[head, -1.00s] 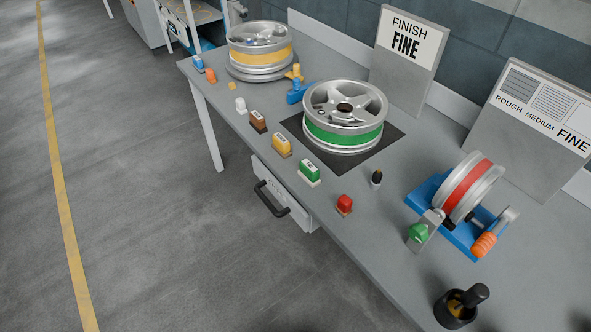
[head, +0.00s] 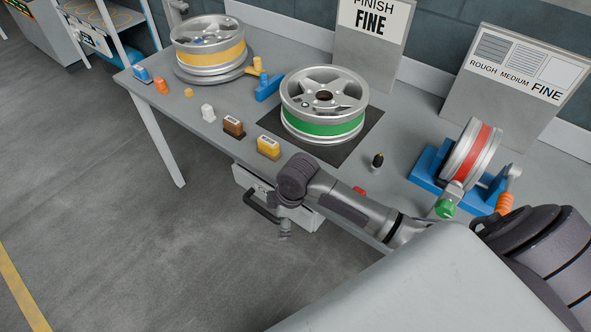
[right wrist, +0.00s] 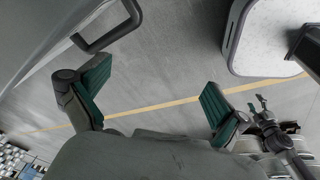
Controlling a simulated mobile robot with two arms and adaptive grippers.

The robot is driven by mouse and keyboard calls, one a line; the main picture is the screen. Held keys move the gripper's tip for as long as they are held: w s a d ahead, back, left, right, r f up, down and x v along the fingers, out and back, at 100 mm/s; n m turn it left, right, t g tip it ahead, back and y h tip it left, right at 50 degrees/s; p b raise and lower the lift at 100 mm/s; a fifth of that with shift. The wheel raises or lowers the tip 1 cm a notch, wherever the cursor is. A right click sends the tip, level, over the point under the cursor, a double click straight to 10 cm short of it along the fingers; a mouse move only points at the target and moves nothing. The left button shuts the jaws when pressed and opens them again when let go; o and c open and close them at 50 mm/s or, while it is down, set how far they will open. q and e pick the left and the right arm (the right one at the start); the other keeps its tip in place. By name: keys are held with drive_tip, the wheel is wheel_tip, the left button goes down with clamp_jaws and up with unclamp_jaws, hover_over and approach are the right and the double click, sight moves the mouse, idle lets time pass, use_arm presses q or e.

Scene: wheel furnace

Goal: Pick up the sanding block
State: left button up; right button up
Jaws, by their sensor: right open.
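On the bench in the head view are a brown block (head: 233,128) and a yellow block (head: 269,147), each with a pale label on top. Both look like sanding blocks. My right arm hides the bench edge to the right of the yellow block, where a green block stood earlier. My right gripper (head: 284,229) hangs beyond the bench's front edge, beside the drawer and over the floor. In the right wrist view its green-padded fingers (right wrist: 155,102) are spread wide with nothing between them.
A wheel with a green band (head: 322,124) lies on a dark mat behind the blocks. The drawer's dark handle (head: 259,208) sticks out near my right gripper and shows in the right wrist view (right wrist: 108,28). A red-banded wheel (head: 470,158) stands in a blue holder.

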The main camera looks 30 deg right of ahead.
drive_tip(key=w+d+r+n, duration=0.1)
drive_tip(key=w+d+r, duration=0.1)
drive_tip(key=r, duration=0.1)
drive_tip(key=w+d+r+n, duration=0.2)
drive_tip(key=r, duration=0.2)
drive_tip(key=w+d+r+n+g+h, duration=0.1)
drive_tip(key=w+d+r+n, duration=0.1)
drive_tip(key=r, duration=0.2)
drive_tip(key=shift+d+r, duration=0.15)
drive_tip(key=shift+d, duration=0.25)
drive_tip(key=d+r+n+g, duration=0.1)
drive_tip(key=d+r+n, duration=0.4)
drive_tip(key=r, duration=0.4)
drive_tip(key=shift+m+h, duration=0.4)
drive_tip(key=shift+m, duration=0.1)
drive_tip(key=f, duration=0.5)
drive_tip(key=d+f, duration=0.1)
drive_tip(key=f, duration=0.1)
drive_tip(key=shift+w+f, duration=0.25)
drive_tip(key=shift+f, duration=0.1)
drive_tip(key=shift+s+a+f+p, duration=0.1)
drive_tip(key=shift+f+p, duration=0.6)
drive_tip(key=shift+f, duration=2.05)
drive_tip(key=c, duration=1.3)
drive_tip(key=shift+r, duration=0.1)
